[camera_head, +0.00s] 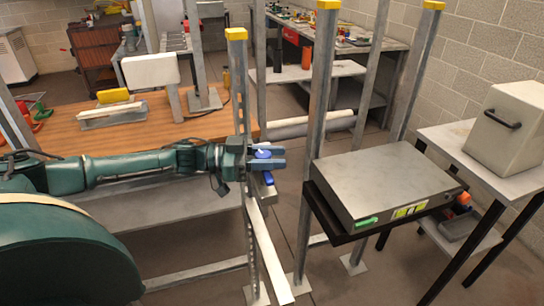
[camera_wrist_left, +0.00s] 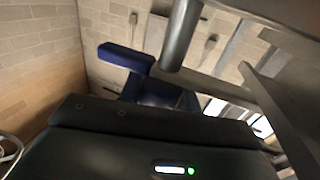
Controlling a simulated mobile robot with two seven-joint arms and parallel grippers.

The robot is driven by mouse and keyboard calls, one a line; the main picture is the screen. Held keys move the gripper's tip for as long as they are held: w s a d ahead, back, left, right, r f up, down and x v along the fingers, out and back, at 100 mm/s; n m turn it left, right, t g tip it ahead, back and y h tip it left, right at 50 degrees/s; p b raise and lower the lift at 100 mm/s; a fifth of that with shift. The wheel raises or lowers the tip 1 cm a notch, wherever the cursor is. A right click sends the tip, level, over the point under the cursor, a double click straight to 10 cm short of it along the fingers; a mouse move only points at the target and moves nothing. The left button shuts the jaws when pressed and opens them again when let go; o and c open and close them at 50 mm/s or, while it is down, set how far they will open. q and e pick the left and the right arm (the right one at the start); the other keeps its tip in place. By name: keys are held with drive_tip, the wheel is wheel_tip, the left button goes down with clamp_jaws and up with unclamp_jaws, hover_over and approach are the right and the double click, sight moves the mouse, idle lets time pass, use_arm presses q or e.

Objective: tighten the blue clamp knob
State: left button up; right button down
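My left gripper (camera_head: 268,159) reaches in from the left on a dark green arm, and its blue fingers are at the steel upright with the yellow cap (camera_head: 237,60). A small blue knob (camera_head: 262,154) shows between or just beside the fingers; contact cannot be made out. Another small blue piece (camera_head: 268,178) shows just below them. In the left wrist view a blue finger (camera_wrist_left: 125,57) is beside a grey round bar (camera_wrist_left: 181,35), and a darker blue part lies lower down. The knob is not clearly visible there. My right gripper is not in view.
A flat grey box (camera_head: 385,180) lies on a black stand right of the gripper. More steel uprights (camera_head: 318,90) stand close by. A pale bar (camera_head: 270,255) slants down below the gripper. A wooden bench (camera_head: 60,138) is behind the arm; a white box (camera_head: 508,128) stands far right.

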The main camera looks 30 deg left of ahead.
use_arm(q)
drive_tip(key=o, duration=0.4)
drive_tip(key=shift+b+v, duration=1.6)
drive_tip(key=shift+v, duration=4.4)
